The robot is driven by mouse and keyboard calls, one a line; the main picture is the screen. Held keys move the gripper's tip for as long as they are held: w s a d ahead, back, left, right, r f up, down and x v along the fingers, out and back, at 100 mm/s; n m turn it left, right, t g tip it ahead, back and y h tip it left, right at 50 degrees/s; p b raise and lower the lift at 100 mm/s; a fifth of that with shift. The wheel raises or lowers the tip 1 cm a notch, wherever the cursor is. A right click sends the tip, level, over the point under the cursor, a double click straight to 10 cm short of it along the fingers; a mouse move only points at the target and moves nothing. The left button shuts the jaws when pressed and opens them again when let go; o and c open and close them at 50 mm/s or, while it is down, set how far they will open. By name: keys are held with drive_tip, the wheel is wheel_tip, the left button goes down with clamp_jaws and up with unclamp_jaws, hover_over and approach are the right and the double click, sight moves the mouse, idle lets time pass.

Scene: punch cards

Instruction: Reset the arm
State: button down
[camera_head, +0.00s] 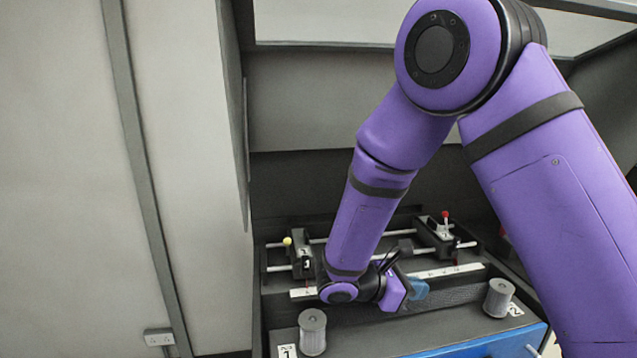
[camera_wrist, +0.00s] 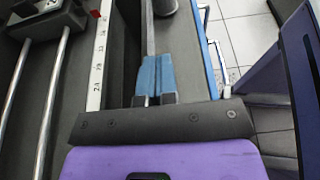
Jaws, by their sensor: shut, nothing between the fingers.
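My gripper (camera_head: 419,288) is low over the dark bench, between two grey ribbed cylinders and just in front of the numbered white strip. My purple arm reaches down to it from the upper right and hides part of the rails behind. In the wrist view, the two blue fingers of my gripper (camera_wrist: 157,60) lie side by side, shut and empty. They point along the bench, with a dark slot to their left.
One grey cylinder (camera_head: 312,332) stands front left by label 1, another (camera_head: 498,298) at right by label 2. Behind are two sliders on rails, a yellow-knobbed one (camera_head: 301,254) and a red-knobbed one (camera_head: 436,238). A white numbered strip (camera_head: 448,270) runs before them. Side panels enclose the bench.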

drive_tip(key=s+d+r+m+g+y, duration=0.2)
drive_tip(key=s+d+r+m+y, duration=0.25)
drive_tip(key=r+m, duration=0.2)
drive_tip(key=s+d+r+m+g+y, duration=0.2)
drive_tip(key=s+d+r+m+y, duration=0.1)
drive_tip(key=s+d+r+m, duration=0.4)
drive_tip(key=s+a+r+m+t+y, duration=0.1)
drive_tip(key=s+r+m+t+y, duration=0.5)
drive_tip(key=s+r, duration=0.3)
drive_tip(key=shift+s+r+t+y, duration=0.3)
drive_tip(key=shift+s+y, duration=0.05)
drive_tip(key=shift+s, duration=0.6)
drive_tip(key=shift+m, duration=0.25)
idle(0.8)
